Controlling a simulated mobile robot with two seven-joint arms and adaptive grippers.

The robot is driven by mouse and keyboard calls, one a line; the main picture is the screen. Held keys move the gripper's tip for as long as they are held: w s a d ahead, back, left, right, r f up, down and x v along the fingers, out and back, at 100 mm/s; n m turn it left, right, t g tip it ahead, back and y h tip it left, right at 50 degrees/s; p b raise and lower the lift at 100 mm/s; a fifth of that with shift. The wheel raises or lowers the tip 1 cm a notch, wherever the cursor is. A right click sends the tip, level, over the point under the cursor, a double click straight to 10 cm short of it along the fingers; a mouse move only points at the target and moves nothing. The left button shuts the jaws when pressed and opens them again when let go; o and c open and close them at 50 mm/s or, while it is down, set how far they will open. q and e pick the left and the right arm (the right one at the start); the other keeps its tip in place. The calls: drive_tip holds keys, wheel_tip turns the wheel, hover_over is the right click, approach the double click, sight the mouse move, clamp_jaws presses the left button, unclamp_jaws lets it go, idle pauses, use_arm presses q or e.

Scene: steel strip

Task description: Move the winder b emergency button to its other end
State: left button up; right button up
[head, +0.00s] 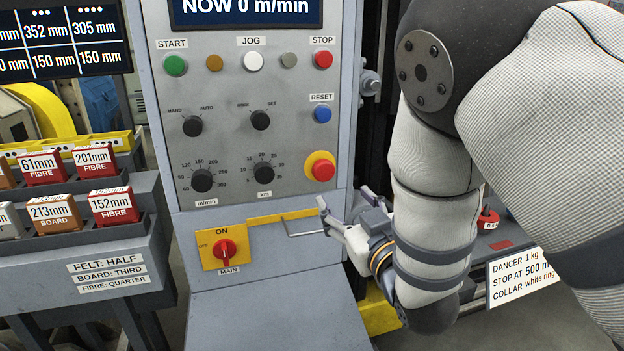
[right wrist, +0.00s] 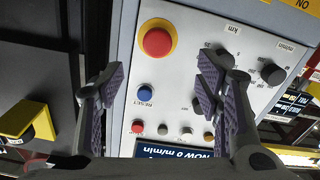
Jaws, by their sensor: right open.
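The emergency button (head: 322,169) is a red mushroom head on a round yellow collar, at the lower right of the grey control panel (head: 240,140). It also shows in the right wrist view (right wrist: 157,42), beyond the fingertips and between their lines. I cannot read a winder name on the panel. My right gripper (head: 342,210) is open and empty, below and slightly right of the button, apart from it. In the right wrist view my right gripper (right wrist: 160,78) has its two fingers spread wide, with the panel behind them. My left gripper is not in view.
Near the button are a blue reset button (head: 322,114), dark rotary knobs (head: 202,181) and a row of small buttons. Below are a red main switch (head: 225,249) and a metal handle (head: 303,226). A rack of labelled blocks (head: 75,245) stands left.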

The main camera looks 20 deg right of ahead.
sight(326, 173)
drive_tip(key=w+b, duration=0.1)
drive_tip(key=w, duration=1.1)
drive_tip(key=shift+r, duration=0.2)
drive_tip(key=shift+c, duration=0.6)
